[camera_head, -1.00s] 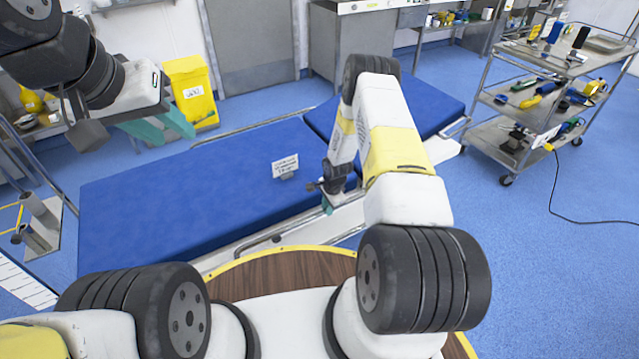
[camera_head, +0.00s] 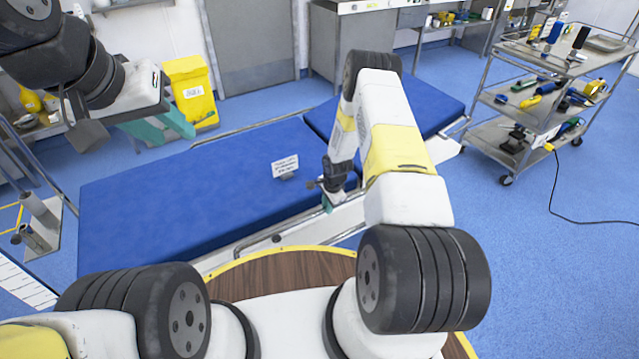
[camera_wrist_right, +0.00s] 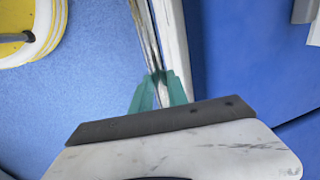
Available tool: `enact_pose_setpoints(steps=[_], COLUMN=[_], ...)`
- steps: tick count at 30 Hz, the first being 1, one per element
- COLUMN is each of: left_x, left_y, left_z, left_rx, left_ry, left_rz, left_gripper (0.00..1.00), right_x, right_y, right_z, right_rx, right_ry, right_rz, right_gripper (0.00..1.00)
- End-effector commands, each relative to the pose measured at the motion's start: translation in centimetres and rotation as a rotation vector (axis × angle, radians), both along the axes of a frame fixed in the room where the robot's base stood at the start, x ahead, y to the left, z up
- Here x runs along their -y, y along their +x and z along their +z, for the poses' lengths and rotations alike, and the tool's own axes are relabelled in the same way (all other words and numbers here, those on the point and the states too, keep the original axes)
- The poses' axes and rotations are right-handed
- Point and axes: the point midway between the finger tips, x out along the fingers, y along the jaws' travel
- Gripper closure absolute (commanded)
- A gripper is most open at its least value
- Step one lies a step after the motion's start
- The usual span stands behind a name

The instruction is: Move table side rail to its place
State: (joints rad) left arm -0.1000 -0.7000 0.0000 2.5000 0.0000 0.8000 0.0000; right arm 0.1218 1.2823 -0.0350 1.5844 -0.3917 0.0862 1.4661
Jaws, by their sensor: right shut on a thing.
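The operating table (camera_head: 190,185) has a blue mattress, and a metal side rail (camera_head: 262,244) runs along its near edge. My right gripper (camera_head: 327,203) is at the near edge, right of the mattress label, its fingers partly hidden by my wrist. In the right wrist view the green fingers (camera_wrist_right: 160,90) are shut on the side rail (camera_wrist_right: 147,35), which runs up beside a white table beam. My left gripper (camera_head: 172,122) hangs beyond the table's far left side, away from the near rail; its finger gap is unclear.
A small white label (camera_head: 285,167) stands on the mattress. A yellow bin (camera_head: 190,90) is behind the table. A tool trolley (camera_head: 545,85) stands at the right, with a cable on the floor. The floor between table and trolley is otherwise clear.

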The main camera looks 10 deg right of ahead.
Motion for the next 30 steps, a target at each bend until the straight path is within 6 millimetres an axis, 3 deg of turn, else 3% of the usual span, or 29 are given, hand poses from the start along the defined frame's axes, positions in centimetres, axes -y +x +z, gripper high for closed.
enact_pose_setpoints(steps=[5,18,24,30], left_x=[0.0,0.0,0.0,0.0], left_y=[0.0,0.0,0.0,0.0], left_z=[0.0,0.0,0.0,0.0], left_rx=[0.0,0.0,0.0,0.0], left_ry=[0.0,0.0,0.0,0.0], left_rz=[0.0,0.0,0.0,0.0], left_gripper=[0.64,0.64,0.64,0.64], right_x=[-0.1,-0.1,-0.1,-0.1], right_y=[0.2,0.1,0.0,0.0], right_z=[3.9,16.2,19.7,21.2], right_rx=[0.004,0.005,0.002,0.001], right_ry=[0.001,0.001,0.0,0.001], right_rz=[-0.001,0.0,0.001,0.001], right_gripper=[1.0,1.0,1.0,1.0])
